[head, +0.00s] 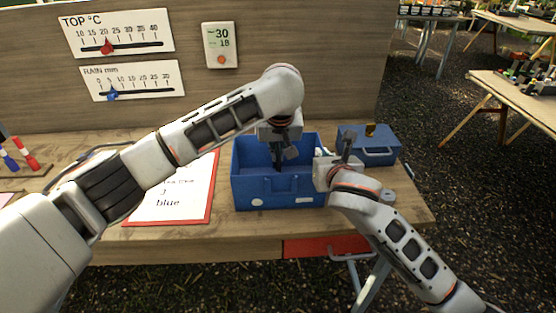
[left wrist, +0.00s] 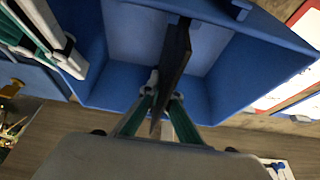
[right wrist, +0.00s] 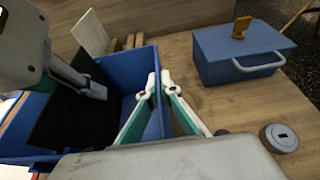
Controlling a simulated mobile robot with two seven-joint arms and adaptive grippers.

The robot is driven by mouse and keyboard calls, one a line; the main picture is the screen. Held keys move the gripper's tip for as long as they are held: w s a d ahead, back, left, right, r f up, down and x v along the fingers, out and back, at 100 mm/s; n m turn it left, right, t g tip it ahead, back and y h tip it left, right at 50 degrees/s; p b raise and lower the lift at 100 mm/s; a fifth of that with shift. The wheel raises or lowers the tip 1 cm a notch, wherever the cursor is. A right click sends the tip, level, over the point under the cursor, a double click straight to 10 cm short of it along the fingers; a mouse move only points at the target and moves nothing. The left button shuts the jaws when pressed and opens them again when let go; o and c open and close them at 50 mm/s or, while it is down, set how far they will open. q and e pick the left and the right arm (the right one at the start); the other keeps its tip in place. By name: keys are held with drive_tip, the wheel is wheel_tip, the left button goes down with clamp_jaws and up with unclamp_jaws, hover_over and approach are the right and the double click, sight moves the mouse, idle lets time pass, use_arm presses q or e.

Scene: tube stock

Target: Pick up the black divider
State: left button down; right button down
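The black divider (right wrist: 78,122) stands on edge inside the blue crate (head: 262,192). In the left wrist view the divider (left wrist: 176,62) is a thin dark plate running between the fingertips of my left gripper (left wrist: 163,92). That gripper appears closed on its upper edge, and the divider's lower part is hidden in the head view. The left gripper also shows above the crate in the head view (head: 284,150). My right gripper (right wrist: 157,84) has one finger on each side of the crate's right wall, closed on it.
A blue lidded box (head: 368,145) with a yellow latch stands right of the crate. A small grey round object (right wrist: 281,137) lies near it. A red-edged sheet (head: 176,195) lies left of the crate. A board (head: 310,60) with gauges rises behind.

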use_arm(q)
wheel_tip(320, 180, up, 18)
drive_tip(key=shift+r, duration=0.25)
idle(0.3)
use_arm(e)
drive_tip(key=c, duration=2.2)
unclamp_jaws()
